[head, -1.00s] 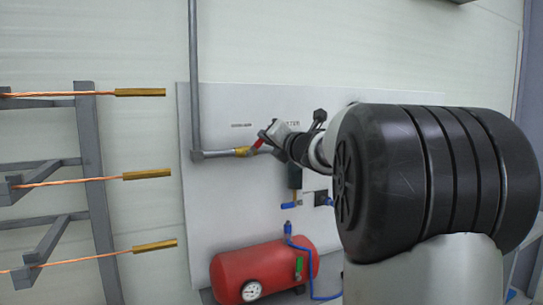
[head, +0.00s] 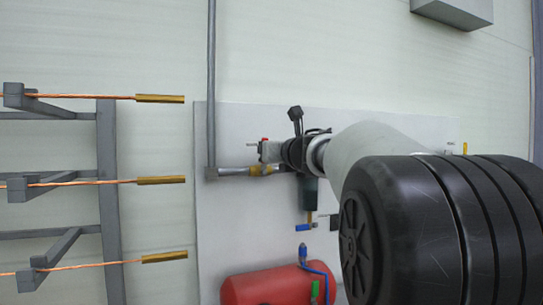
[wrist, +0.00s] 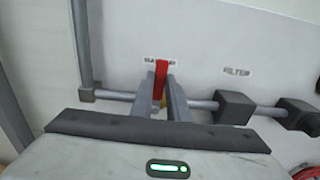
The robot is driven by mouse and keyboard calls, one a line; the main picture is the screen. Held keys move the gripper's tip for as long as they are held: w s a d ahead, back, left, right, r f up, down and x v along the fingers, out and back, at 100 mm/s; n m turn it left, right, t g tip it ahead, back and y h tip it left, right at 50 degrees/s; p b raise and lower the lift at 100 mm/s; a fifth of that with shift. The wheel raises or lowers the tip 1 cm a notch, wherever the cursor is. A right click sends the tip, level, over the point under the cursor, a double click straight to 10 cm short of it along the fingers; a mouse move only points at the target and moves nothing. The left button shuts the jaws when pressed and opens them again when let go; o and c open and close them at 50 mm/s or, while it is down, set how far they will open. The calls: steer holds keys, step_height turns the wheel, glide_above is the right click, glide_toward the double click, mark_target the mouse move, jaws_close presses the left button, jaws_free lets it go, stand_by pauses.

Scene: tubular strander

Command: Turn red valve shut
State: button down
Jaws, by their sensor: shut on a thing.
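The red valve handle (wrist: 161,78) stands between the two fingers of my gripper (wrist: 159,95) in the wrist view. It points up the picture, roughly across the horizontal grey pipe (wrist: 199,105). A bit of yellow brass valve body (wrist: 163,102) shows between the fingers. In the head view, my gripper (head: 267,151) is at the pipe, just above the brass valve body (head: 258,170). Only a small spot of red (head: 264,139) shows there; the rest of the handle is hidden by my gripper. My gripper is shut on the handle.
A blue-handled valve (head: 306,227) is close below my wrist. Copper rods with brass ends (head: 160,180) stick out at left. Dark fittings (wrist: 234,107) sit along the pipe at right.

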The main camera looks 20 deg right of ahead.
steer(key=shift+a, duration=0.1)
stand_by(0.5)
steer(key=c, duration=1.7)
jaws_free()
